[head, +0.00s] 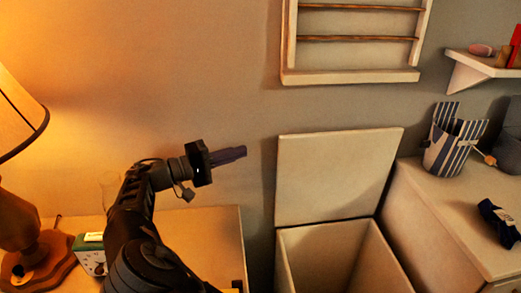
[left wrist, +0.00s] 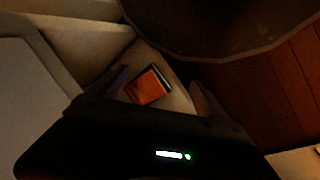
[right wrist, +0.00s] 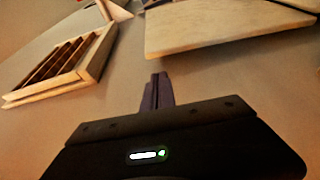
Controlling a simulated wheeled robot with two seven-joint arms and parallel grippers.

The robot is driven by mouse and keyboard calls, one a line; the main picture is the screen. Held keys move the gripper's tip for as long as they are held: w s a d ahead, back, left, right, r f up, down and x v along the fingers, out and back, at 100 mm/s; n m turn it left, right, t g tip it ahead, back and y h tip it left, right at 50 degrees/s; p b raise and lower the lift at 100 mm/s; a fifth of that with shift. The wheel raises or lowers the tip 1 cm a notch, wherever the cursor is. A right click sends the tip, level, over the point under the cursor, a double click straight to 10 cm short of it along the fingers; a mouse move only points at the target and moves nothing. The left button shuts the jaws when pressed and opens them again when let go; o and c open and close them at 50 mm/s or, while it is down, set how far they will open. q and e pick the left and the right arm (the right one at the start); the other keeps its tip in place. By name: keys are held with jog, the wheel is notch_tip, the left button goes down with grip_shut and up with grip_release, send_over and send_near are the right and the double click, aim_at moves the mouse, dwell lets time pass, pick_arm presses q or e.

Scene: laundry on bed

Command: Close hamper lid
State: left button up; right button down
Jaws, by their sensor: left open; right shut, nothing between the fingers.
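The white hamper (head: 314,258) stands against the wall between two pieces of furniture. Its lid (head: 336,176) is upright, leaning back toward the wall, and the hamper's inside shows pale; its bottom is out of frame. My right gripper (head: 243,153) is shut and empty, left of the lid's left edge, apart from it and pointing right. In the right wrist view the shut fingers (right wrist: 157,92) point toward a pale panel (right wrist: 225,28) that looks like the lid. My left gripper (left wrist: 160,90) shows only in its wrist view, open, with nothing held.
A wooden wall rack (head: 350,40) hangs above the lid. A pale dresser (head: 455,215) with a striped container (head: 452,145) stands right of the hamper. An orange item (left wrist: 150,87) lies beyond my left fingers.

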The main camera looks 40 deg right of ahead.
aim_at(269, 145)
pick_arm(q)
jog(key=shift+w+f, duration=0.35)
jog(key=shift+f, duration=0.05)
pick_arm(e)
jog(key=shift+w+f, duration=0.35)
jog(key=shift+f, duration=0.05)
jog(key=shift+s, duration=0.1)
jog(key=shift+d, duration=0.1)
jog(key=d, duration=0.3)
jog(key=s+d, duration=0.1)
jog(key=d, duration=0.2)
jog(key=d+b, duration=0.1)
jog(key=d, duration=0.2)
jog(key=shift+s+d+r, duration=0.1)
jog(key=shift+s+d, duration=0.2)
jog(key=shift+d, duration=0.1)
pick_arm(q)
jog(key=shift+f, duration=0.35)
